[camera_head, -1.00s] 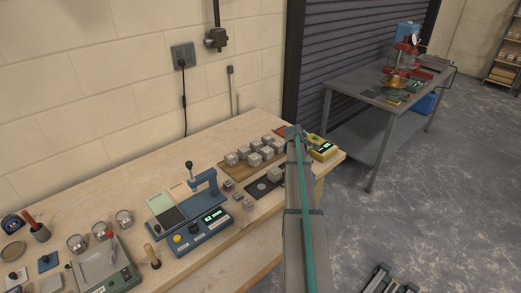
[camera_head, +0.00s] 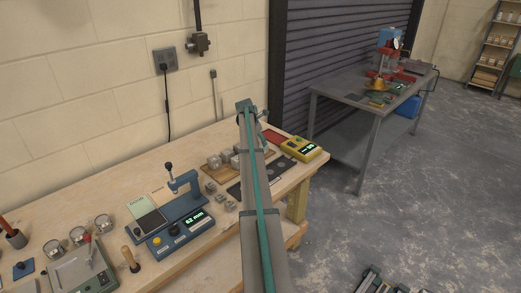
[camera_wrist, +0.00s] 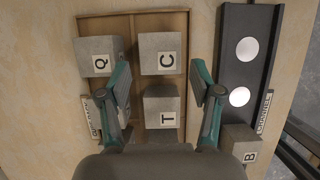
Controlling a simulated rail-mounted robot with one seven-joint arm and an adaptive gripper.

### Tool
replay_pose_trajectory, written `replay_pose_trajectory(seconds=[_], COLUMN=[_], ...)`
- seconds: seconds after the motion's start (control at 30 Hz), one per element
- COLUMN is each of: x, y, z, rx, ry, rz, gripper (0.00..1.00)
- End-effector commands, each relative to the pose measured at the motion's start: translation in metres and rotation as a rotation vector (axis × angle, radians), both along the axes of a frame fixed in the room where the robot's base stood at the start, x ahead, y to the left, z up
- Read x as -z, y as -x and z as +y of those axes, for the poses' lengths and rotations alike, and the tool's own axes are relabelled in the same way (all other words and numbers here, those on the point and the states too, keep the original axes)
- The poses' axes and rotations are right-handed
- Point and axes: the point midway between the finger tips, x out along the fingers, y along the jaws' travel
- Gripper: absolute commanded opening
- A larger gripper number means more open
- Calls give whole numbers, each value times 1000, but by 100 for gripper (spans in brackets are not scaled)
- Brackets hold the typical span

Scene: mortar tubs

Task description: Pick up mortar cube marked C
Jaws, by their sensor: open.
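The mortar cube marked C (camera_wrist: 160,53) sits on a wooden tray (camera_wrist: 149,20) in the wrist view, its label face up. My gripper (camera_wrist: 160,68) is open above the tray, with fingers either side of the row holding C and the cube marked T (camera_wrist: 161,106). T lies between the fingers, and C is towards and beyond the fingertips; I see no grip on either. The cube marked Q (camera_wrist: 98,57) is left of C, partly behind the left finger. In the head view my arm hides much of the tray, and cube letters are unreadable.
A cube marked B (camera_wrist: 241,146) is at lower right, by a dark plate (camera_wrist: 240,70) with two white discs. In the head view a blue gauge (camera_head: 181,225) reading 62 mm stands left of the tray, and a yellow meter (camera_head: 300,149) stands to the right.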

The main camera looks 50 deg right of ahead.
Motion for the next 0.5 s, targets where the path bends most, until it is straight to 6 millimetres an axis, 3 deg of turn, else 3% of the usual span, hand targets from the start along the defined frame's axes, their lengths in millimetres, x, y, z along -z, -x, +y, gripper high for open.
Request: replay_pose_trajectory(seconds=[0.27,0.5], x=[15,44], y=[1,3], z=[-7,-19], rx=[1,2], ry=[-1,-1], rz=[2,1], gripper=[65,65])
